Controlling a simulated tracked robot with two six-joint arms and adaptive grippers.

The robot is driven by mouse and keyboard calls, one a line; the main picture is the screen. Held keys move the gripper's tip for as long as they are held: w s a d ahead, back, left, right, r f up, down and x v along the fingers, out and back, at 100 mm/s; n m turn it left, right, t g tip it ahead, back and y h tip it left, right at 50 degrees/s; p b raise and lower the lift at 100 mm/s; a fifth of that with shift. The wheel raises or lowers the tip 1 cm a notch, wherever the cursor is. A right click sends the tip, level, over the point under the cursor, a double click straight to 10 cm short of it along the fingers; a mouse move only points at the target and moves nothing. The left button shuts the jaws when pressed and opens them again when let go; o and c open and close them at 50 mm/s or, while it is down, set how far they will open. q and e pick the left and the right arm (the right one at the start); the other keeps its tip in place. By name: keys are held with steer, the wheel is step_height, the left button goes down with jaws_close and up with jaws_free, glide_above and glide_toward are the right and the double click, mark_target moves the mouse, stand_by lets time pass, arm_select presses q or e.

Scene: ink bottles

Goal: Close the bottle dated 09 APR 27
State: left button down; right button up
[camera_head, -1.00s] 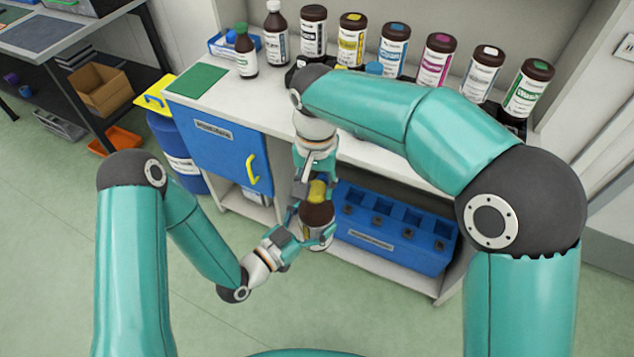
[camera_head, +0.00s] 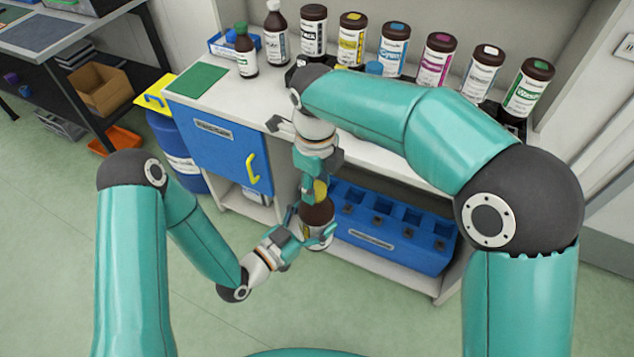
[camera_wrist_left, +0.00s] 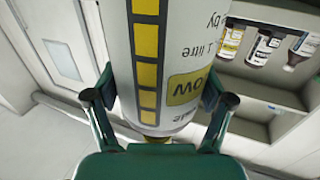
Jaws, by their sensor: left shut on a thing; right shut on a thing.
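A brown bottle (camera_head: 317,212) with a white label is held upright in front of the bench by my left gripper (camera_head: 318,238), shut around its body. In the left wrist view the bottle's white label (camera_wrist_left: 190,50) fills the middle, with yellow squares and a yellow patch ending in "OW"; no date is readable. My right gripper (camera_head: 315,183) points down directly above the bottle, shut on a yellow cap (camera_head: 320,189). The cap is at the bottle's neck; the fingers partly hide it, and I cannot tell whether it is threaded on.
Several bottles, including a yellow-labelled one (camera_head: 352,40), stand along the back of the white bench (camera_head: 262,101). Below are a blue door (camera_head: 215,150) with a yellow handle and a blue rack (camera_head: 385,235) with square openings, close behind the held bottle. The floor in front is clear.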

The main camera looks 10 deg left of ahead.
steer(key=shift+w+r, duration=0.1)
steer(key=o, duration=0.7)
steer(key=shift+o, duration=0.2)
steer(key=shift+r, duration=2.2)
steer(key=shift+c, duration=0.2)
